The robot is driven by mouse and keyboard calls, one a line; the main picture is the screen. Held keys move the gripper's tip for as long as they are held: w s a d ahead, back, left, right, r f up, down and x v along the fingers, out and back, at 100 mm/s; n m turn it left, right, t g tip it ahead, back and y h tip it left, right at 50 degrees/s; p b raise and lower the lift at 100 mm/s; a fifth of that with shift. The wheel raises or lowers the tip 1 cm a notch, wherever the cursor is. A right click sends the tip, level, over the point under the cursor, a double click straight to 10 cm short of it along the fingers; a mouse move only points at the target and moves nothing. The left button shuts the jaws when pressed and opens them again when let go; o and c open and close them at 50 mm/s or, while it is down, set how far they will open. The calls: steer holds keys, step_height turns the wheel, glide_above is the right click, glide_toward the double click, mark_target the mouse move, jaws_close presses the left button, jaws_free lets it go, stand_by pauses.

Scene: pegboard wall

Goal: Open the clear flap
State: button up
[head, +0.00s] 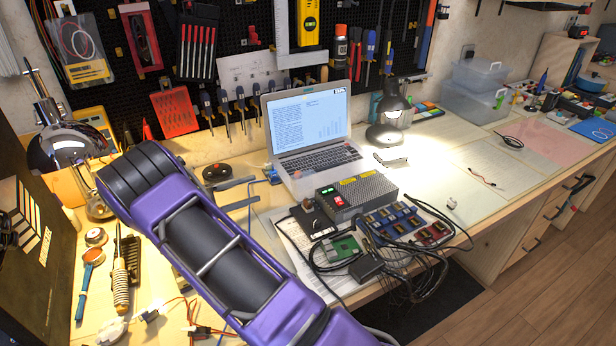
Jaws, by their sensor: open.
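I cannot make out a clear flap for certain. Two clear plastic boxes, an upper one (487,76) and a lower one (470,106), are stacked at the back right of the bench, by the wall. Green clips show on the lower box. A clear package (75,45) with red and white wires hangs on the pegboard at the upper left. My purple arm crosses the front of the view, and its black joint is at the left. My gripper is not visible.
A laptop (312,135) stands open mid-bench, with a power supply (357,196) and cables before it. Lit desk lamps stand at the left (65,150) and right (392,115). Tools hang on the pegboard (228,50). The right bench is clearer, with papers (480,165).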

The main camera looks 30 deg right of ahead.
mark_target(308, 172)
steer(key=shift+m, duration=0.4)
steer(key=d, duration=1.7)
steer(key=shift+d+f, duration=0.1)
steer(key=shift+d, duration=0.1)
jaws_close()
